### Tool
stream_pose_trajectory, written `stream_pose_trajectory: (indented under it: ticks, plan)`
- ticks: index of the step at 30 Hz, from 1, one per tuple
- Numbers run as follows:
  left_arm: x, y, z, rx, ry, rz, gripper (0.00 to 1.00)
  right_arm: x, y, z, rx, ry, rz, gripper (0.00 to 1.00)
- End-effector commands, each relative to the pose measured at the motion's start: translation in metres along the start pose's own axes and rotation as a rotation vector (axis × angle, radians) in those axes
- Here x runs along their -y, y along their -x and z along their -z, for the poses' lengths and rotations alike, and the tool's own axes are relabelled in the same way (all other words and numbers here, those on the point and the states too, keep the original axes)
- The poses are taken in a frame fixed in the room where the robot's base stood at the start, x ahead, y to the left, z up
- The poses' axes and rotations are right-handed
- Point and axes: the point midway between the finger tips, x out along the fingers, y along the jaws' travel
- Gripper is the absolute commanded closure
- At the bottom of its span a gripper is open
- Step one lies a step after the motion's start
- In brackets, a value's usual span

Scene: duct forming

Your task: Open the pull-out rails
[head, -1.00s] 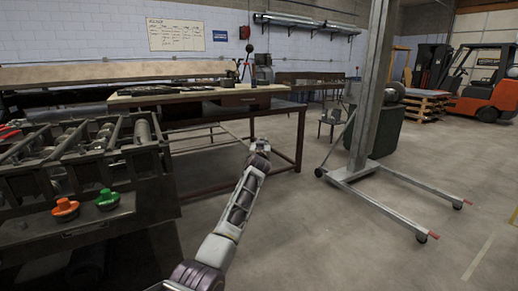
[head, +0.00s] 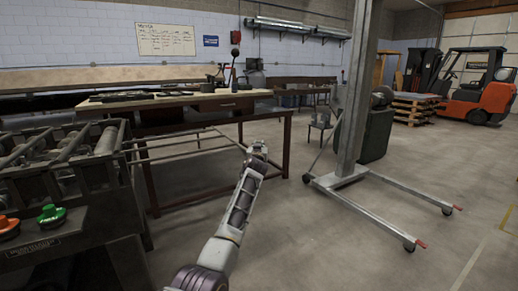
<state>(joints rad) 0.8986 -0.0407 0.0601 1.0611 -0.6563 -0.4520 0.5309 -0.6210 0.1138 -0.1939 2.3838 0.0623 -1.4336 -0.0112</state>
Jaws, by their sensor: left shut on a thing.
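The pull-out rails (head: 185,154) show as thin parallel bars sticking out to the right from the side of the dark roller machine (head: 60,190). A crossbar joins their outer ends near my left gripper (head: 258,150). My left gripper is shut on the outer end of the rails, well clear of the machine's side. The fingers are small here, and the exact contact is hard to see. My right gripper is not in view.
A workbench (head: 190,105) with tools stands behind the rails. A wheeled lift stand (head: 352,180) is to the right. The concrete floor between is clear.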

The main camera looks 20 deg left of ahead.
Motion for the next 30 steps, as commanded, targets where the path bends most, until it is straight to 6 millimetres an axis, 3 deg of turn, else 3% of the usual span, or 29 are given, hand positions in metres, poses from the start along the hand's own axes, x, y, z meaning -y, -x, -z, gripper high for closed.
stream_pose_trajectory:
  ticks: [14,15,19,30]
  plan:
    - [-0.0025,0.0,0.0022,-0.003,0.001,-0.004,1.0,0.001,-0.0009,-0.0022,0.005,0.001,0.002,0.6]
    - [-0.0025,0.0,0.0023,-0.004,0.001,-0.004,0.8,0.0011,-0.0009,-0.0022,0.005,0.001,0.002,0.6]
    - [-0.0022,0.0,0.0017,-0.003,0.001,-0.004,0.63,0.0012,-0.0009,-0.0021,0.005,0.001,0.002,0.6]
    - [-0.0008,0.0002,0.0002,-0.001,0.0,-0.002,0.63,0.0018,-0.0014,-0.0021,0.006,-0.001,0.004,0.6]
